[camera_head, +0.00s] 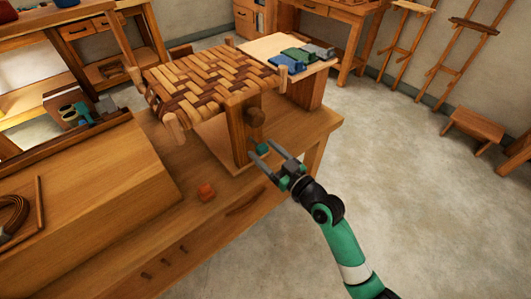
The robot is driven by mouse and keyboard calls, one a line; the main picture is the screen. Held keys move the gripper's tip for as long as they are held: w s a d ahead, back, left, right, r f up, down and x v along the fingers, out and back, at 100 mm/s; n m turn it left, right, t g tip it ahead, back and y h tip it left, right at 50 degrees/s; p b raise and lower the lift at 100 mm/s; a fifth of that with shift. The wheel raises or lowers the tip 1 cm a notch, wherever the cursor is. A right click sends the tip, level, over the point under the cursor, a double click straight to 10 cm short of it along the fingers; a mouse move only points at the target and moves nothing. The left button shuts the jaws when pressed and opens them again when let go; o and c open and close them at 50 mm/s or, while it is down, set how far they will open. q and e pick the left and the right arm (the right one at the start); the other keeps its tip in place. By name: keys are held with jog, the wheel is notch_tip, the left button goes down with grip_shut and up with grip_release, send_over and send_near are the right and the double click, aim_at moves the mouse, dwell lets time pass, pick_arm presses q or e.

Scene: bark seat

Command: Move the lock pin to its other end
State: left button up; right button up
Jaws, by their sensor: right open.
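A small teal piece (262,149), which looks like the lock pin, shows low on the wooden post (239,128) under a woven bark seat (205,78). My right gripper (261,151) reaches in from the lower right. Its two fingers are open, with the teal piece between or just beyond their tips. I cannot tell whether they touch it. A round wooden knob (256,117) sits on the post above it. The pin's other end is hidden. My left gripper is not in view.
The seat's stand is on a wooden workbench (280,187). A sloped wooden box (90,185) fills the left side. Folded blue and green cloths (297,57) lie on a board behind. Open floor is at the right.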

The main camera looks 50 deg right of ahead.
grip_shut()
dwell(0.3)
dwell(1.1)
